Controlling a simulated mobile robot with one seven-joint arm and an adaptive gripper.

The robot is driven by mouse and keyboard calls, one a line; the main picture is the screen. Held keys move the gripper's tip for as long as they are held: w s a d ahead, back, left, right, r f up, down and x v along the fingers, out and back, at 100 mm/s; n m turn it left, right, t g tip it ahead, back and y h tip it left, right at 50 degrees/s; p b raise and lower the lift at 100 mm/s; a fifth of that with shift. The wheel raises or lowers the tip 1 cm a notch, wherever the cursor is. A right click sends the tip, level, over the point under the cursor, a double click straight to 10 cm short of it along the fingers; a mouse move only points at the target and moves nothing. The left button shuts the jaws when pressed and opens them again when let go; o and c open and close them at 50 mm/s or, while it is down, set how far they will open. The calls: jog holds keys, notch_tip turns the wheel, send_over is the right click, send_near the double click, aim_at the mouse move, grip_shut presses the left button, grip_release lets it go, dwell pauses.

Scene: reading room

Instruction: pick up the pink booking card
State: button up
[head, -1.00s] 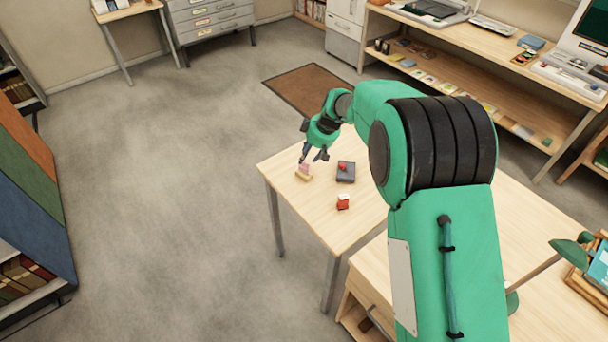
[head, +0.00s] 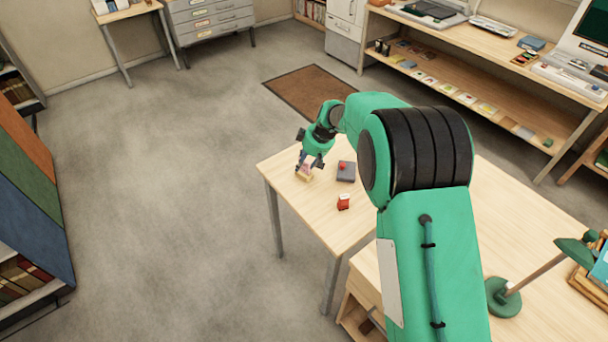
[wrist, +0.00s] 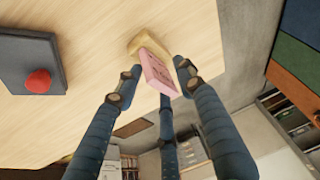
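The pink booking card (wrist: 158,74) stands in a small wooden holder (wrist: 143,41) on the table. In the head view the card (head: 306,168) shows as a small pink patch above the holder (head: 303,177), near the table's far left corner. My gripper (head: 310,162) is right over it, pointing down. In the wrist view my gripper (wrist: 158,76) has its dark fingers spread around the card, one on each side and a third behind. The side fingers look apart from the card, with nothing gripped. The card's lower edge is hidden in the holder.
A dark grey box with a red knob (head: 346,171) sits right of the holder; it also shows in the wrist view (wrist: 22,62). A small red-and-white item (head: 343,202) stands nearer the front. The table's left edge (head: 290,216) is close to the holder.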

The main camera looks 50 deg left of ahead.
jog(key=shift+c, duration=0.3)
grip_shut()
jog(key=shift+r, duration=0.15)
jog(key=shift+r+p, duration=0.5)
jog(key=shift+r, duration=1)
jog(key=shift+s+d+r, duration=0.1)
jog(key=shift+d+r, duration=0.05)
jog(key=shift+r, duration=0.05)
jog(key=s+d, duration=0.3)
jog(key=d, duration=0.4)
jog(key=s+d+r+p, duration=0.1)
jog(key=s+d, duration=0.3)
jog(key=d, duration=0.2)
jog(key=shift+s+d+r+p, duration=0.15)
jog(key=shift+s+d+p, duration=0.1)
jog(key=shift+d+p, duration=0.1)
